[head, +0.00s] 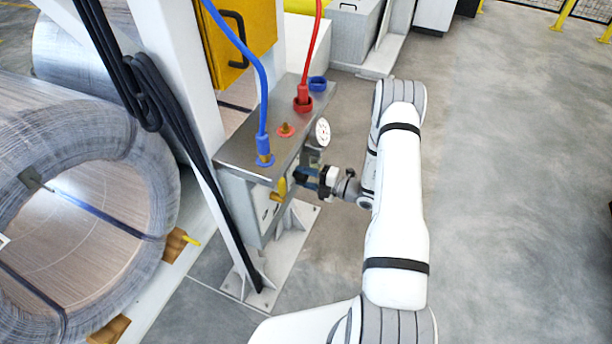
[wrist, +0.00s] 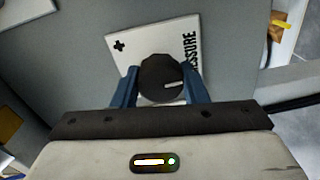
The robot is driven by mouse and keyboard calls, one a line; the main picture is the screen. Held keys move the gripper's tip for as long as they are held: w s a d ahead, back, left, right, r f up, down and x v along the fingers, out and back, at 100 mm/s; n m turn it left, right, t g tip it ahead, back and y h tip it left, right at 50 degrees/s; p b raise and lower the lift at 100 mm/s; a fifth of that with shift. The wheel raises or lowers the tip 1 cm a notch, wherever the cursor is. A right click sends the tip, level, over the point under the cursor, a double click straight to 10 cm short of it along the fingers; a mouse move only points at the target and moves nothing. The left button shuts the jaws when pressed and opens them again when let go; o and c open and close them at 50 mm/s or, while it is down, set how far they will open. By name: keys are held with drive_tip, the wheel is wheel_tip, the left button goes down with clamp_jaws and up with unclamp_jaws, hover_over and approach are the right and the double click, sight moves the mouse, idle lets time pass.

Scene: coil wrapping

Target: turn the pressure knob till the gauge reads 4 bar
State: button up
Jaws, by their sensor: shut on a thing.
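The pressure knob (wrist: 162,79) is round and black with a white pointer mark, in the wrist view. It sits on a white label plate (wrist: 126,46) with a plus sign and lettering that ends in "SSURE". My gripper (wrist: 160,88) is shut on the knob, with one blue finger on each side. In the head view my gripper (head: 312,180) reaches the right side of the grey panel box, and the knob is hidden behind the fingers. The gauge (head: 323,132) is a white round dial on the box, just above my gripper. Its reading is too small to tell.
The grey box (head: 233,155) carries a blue hose (head: 263,100) and a red hose (head: 304,92) on its top. A yellow handle (head: 281,188) is close to my gripper's left. Large wire coils (head: 150,165) stand at the left. The floor at right is clear.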

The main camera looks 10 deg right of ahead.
drive_tip(key=shift+s+a+f, duration=0.15)
drive_tip(key=shift+a+f, duration=0.05)
idle(0.4)
drive_tip(key=o, duration=1)
drive_tip(key=shift+d+r, duration=0.1)
drive_tip(key=shift+c, duration=0.2)
drive_tip(key=shift+d, duration=0.1)
drive_tip(key=v, duration=0.7)
drive_tip(key=shift+s+d, duration=0.15)
drive_tip(key=shift+d, duration=0.05)
